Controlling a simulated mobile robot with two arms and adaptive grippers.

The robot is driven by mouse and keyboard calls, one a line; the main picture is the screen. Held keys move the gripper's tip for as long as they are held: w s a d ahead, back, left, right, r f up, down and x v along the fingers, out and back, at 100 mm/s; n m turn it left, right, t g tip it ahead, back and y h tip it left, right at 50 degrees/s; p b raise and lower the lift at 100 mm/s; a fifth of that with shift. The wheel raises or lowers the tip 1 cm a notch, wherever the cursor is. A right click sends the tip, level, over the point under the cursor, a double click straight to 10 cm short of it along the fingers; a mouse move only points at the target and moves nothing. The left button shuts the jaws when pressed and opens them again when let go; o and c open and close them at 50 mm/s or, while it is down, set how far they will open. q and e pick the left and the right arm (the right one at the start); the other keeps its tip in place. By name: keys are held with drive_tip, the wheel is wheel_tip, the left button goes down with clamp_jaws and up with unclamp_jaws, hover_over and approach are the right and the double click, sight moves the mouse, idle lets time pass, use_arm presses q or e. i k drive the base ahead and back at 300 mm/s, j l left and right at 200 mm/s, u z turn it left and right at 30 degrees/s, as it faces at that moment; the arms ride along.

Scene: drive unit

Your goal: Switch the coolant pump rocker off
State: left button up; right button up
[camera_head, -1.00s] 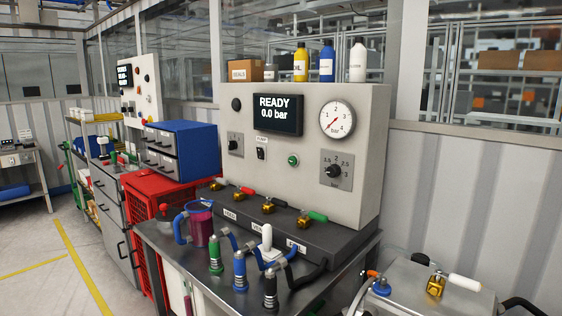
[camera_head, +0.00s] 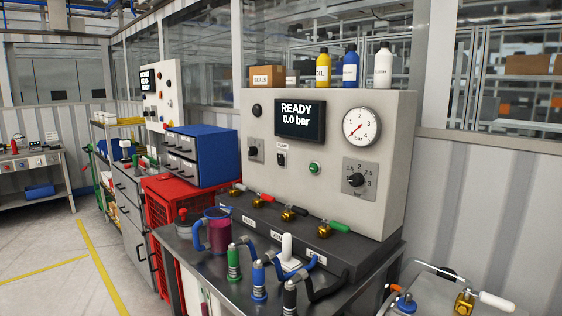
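A small black rocker switch (camera_head: 281,159) sits on the upright grey control panel (camera_head: 225,115), just below a small white label that seems to read PUMP. The rocker's tilt is too small to tell. The panel's screen (camera_head: 300,120) reads READY and 0.0 bar. A green button (camera_head: 314,168) is to the right of the rocker, and a dial knob (camera_head: 254,151) is to its left. Neither of my grippers is in view.
A pressure gauge (camera_head: 361,126) and a rotary knob (camera_head: 355,179) are on the panel's right. Valves, hose fittings and a purple jug (camera_head: 217,228) crowd the bench in front. A blue drawer unit (camera_head: 203,154) stands left on a red cabinet (camera_head: 164,215). The floor at left is clear.

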sight(280, 157)
drive_tip(key=z, duration=0.35)
drive_tip(key=i+j+z, duration=0.3)
drive_tip(key=j+z, duration=0.25)
drive_tip(key=j, duration=0.25)
drive_tip(key=i+j+z, duration=0.1)
drive_tip(key=j+z, duration=0.2)
drive_tip(key=j, duration=0.6)
drive_tip(key=i+j, duration=0.1)
drive_tip(key=j, duration=0.3)
